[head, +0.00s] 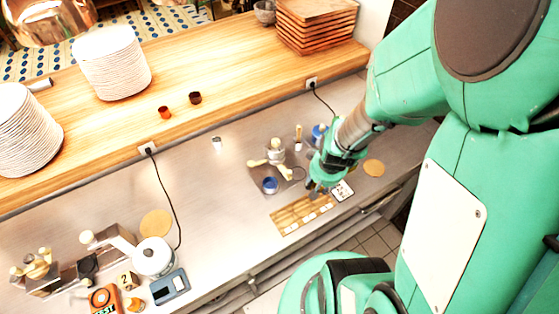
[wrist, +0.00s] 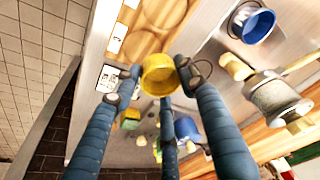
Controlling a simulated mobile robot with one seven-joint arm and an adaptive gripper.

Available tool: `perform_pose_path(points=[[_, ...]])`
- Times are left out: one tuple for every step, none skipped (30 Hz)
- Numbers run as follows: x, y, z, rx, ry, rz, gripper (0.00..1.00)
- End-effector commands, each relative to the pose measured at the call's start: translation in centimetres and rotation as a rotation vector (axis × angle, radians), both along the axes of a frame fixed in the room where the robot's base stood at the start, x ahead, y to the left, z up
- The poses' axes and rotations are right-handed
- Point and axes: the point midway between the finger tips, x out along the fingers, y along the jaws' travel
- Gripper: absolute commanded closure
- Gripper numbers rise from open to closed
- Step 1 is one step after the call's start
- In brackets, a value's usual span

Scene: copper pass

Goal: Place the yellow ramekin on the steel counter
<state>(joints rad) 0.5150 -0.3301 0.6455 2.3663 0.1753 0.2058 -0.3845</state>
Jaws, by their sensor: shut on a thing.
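The yellow ramekin (wrist: 158,76) sits between the fingertips of my gripper (wrist: 160,80) in the wrist view, and the fingers are shut on it. In the head view my gripper (head: 316,188) is over the right part of the steel counter (head: 215,205), near a wooden board. The ramekin cannot be made out there, as the gripper hides it. Whether the ramekin touches anything below it is not clear.
A slotted wooden board (head: 300,213) lies close to my gripper, beside a small white card (head: 342,190). A metal stand with a blue cup (head: 270,185) is to the left. A round wooden disc (head: 373,168) lies right. The counter's middle left is clear.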

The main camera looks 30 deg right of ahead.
Motion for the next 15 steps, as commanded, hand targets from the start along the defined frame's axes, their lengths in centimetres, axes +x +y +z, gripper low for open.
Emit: perform_pose_path(points=[[0.1,-0.1,0.0,0.0,0.0,0.0,0.86],[0.3,-0.1,0.0,0.0,0.0,0.0,0.86],[0.4,-0.2,0.0,0.0,0.0,0.0,0.86],[0.6,-0.3,-0.1,0.0,0.0,0.0,0.86],[0.8,-0.4,-0.1,0.0,0.001,0.0,0.86],[1.1,-0.6,-0.2,0.0,0.001,0.0,0.86],[1.4,-0.7,-0.2,0.0,0.001,0.0,0.86],[1.8,-0.9,-0.2,0.0,0.0,0.0,0.86],[2.3,-1.1,-0.3,0.0,0.001,0.0,0.86],[2.6,-1.3,-0.4,0.0,0.001,0.0,0.86],[3.1,-1.5,-0.4,0.0,0.0,0.0,0.86],[3.6,-1.8,-0.4,0.0,0.0,0.001,0.86],[4.0,-2.0,-0.5,0.0,0.001,0.001,0.86],[4.5,-2.2,-0.5,0.0,0.001,0.001,0.86],[5.1,-2.5,-0.6,0.0,0.0,0.001,0.86]])
